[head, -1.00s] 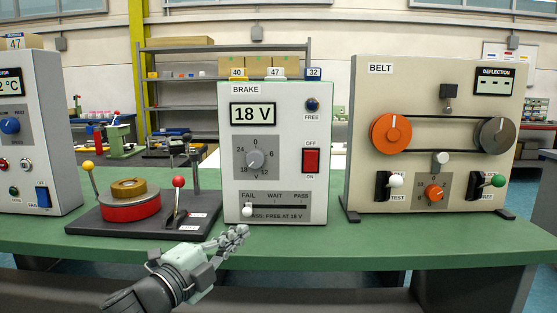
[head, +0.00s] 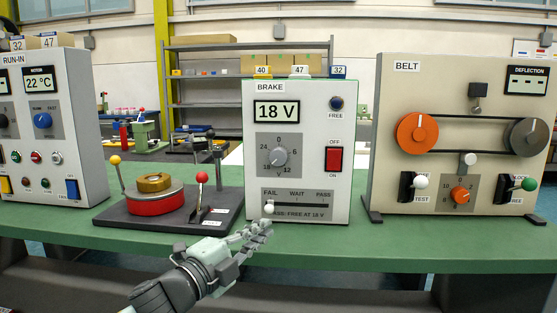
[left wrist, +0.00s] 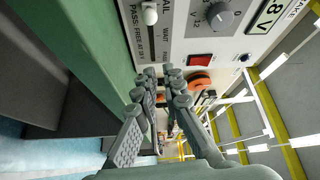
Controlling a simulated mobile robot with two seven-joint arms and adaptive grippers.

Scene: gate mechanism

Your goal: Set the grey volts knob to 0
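The grey volts knob (head: 280,157) is on the white BRAKE panel (head: 342,185), inside a dial marked 0 at the top and 24, 18 and 12 around it. The knob also shows at the top of the left wrist view (left wrist: 218,15). My left gripper (head: 264,228) is in front of the panel's lower edge, below the knob and clear of it. Its fingertips (left wrist: 171,73) come together with nothing seen between them. My right gripper is not in view.
A slider with a white handle (head: 269,209) is just above my left fingertips, at FAIL. A red switch (head: 333,159) is right of the knob. A lever fixture (head: 226,195) stands left, and the BELT panel (head: 453,80) right. Green bench top (head: 340,245) is bare in front.

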